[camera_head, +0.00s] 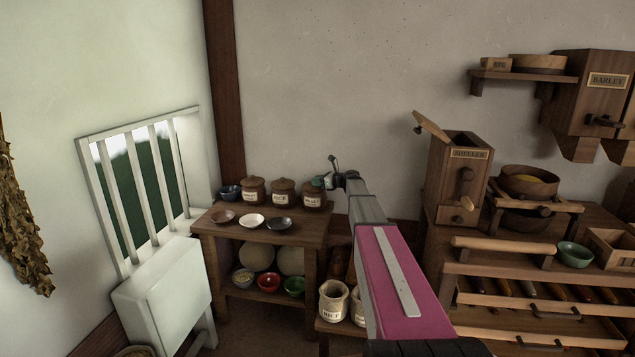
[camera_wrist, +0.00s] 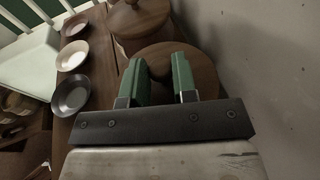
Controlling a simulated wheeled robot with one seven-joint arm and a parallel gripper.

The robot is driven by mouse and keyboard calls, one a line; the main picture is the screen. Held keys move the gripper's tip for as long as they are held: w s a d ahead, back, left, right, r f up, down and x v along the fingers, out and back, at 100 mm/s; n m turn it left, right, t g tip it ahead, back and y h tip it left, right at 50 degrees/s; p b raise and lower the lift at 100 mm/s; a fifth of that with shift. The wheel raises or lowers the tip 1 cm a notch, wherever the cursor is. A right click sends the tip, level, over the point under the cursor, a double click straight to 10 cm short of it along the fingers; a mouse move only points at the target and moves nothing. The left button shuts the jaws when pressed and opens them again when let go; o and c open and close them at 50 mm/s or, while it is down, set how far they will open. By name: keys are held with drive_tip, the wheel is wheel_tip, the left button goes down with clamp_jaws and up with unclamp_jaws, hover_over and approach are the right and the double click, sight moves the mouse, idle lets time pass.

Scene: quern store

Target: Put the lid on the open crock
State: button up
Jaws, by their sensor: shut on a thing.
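Three brown labelled crocks stand in a row at the back of the side table. The left crock (camera_head: 254,191) and the middle crock (camera_head: 283,191) wear knobbed lids. My gripper (camera_head: 319,184) is at the top of the right crock (camera_head: 313,201). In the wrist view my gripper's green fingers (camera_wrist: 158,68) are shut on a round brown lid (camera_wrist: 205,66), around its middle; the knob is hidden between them. The lid lies over the right crock's mouth. I cannot tell whether it rests on the rim. The neighbouring lidded crock (camera_wrist: 138,24) is close beside it.
Brown, white and dark dishes (camera_head: 252,220) lie along the table's front, and a dark blue bowl (camera_head: 229,192) stands at its left end. The wall (camera_wrist: 270,60) is close behind the crocks. A wooden sheller (camera_head: 457,180) stands on the bench to the right.

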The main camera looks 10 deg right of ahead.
drive_tip(key=shift+f, duration=0.15)
drive_tip(key=o, duration=0.9)
drive_tip(key=shift+o, duration=0.2)
drive_tip(key=shift+s+d+r, duration=0.15)
drive_tip(key=shift+r, duration=0.1)
drive_tip(key=v, duration=1.1)
drive_tip(key=shift+s+d, duration=0.2)
drive_tip(key=shift+d, duration=0.1)
drive_tip(key=shift+d, duration=0.1)
